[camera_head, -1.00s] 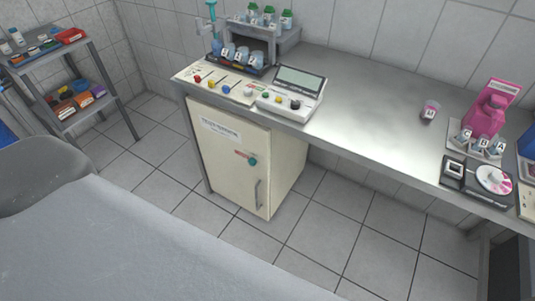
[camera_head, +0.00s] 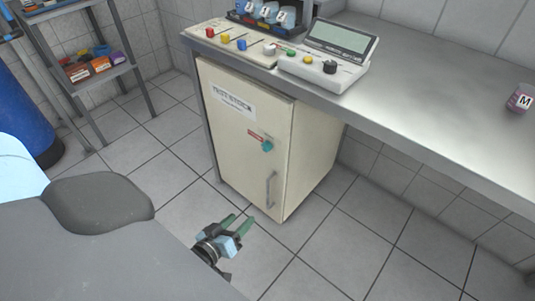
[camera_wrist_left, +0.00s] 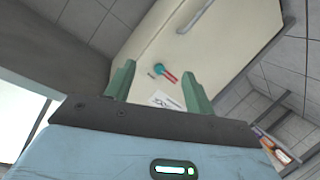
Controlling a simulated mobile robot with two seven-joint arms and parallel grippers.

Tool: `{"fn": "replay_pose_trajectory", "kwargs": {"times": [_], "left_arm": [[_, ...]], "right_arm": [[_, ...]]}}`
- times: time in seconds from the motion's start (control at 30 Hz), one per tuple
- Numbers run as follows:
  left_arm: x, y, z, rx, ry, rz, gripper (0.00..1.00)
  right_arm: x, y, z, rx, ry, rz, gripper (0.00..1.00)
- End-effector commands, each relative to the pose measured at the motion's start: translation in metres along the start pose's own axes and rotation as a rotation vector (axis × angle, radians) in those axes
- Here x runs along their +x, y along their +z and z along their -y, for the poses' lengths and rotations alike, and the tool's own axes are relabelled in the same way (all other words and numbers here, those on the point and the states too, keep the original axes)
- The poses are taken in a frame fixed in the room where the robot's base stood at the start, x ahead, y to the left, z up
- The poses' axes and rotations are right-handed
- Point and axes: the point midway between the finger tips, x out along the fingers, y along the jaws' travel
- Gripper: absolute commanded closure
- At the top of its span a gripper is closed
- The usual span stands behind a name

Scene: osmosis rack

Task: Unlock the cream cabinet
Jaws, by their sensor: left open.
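The cream cabinet (camera_head: 238,148) stands under the metal bench with its door shut. Its front carries a white label, a teal round lock knob (camera_head: 267,146) with a red tag beside it, and a metal handle (camera_head: 270,189). My left gripper (camera_head: 240,225) is in front of and below the cabinet door, apart from it, with green fingers open and empty. In the left wrist view the open fingers (camera_wrist_left: 157,85) point toward the door, and the teal knob (camera_wrist_left: 159,69) shows between and beyond them. My right gripper is not in view.
The metal bench (camera_head: 420,105) overhangs the cabinet and holds a panel with coloured knobs (camera_head: 232,42) and a meter with a screen (camera_head: 328,52). A shelf rack (camera_head: 95,68) stands at the left. The tiled floor before the cabinet is clear.

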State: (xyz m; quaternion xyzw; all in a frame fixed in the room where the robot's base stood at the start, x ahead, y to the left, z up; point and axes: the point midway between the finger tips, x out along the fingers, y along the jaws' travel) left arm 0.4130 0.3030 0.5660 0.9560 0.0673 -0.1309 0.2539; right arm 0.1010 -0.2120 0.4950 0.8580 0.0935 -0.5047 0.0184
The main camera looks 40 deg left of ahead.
Motion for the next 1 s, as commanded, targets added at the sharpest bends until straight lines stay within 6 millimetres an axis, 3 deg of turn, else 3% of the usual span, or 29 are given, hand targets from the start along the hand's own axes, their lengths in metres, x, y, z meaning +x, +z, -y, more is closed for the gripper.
{"fn": "replay_pose_trajectory", "kwargs": {"times": [0.03, 0.2, 0.43, 0.63, 1.0], "left_arm": [[0.022, 0.003, 0.009, -0.043, 0.008, -0.048, 0.46], [0.080, -0.019, 0.020, -0.201, 0.061, -0.217, 0.46], [0.140, -0.046, 0.033, -0.390, 0.150, -0.403, 0.46], [0.162, -0.061, 0.037, -0.477, 0.202, -0.485, 0.46], [0.170, -0.071, 0.035, -0.494, 0.215, -0.504, 0.46]], "right_arm": [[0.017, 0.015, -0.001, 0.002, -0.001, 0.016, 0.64], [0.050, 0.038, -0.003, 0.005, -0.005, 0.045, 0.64], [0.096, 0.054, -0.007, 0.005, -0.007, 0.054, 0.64], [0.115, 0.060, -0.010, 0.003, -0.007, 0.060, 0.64], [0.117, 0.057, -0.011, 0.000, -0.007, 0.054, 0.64]]}}
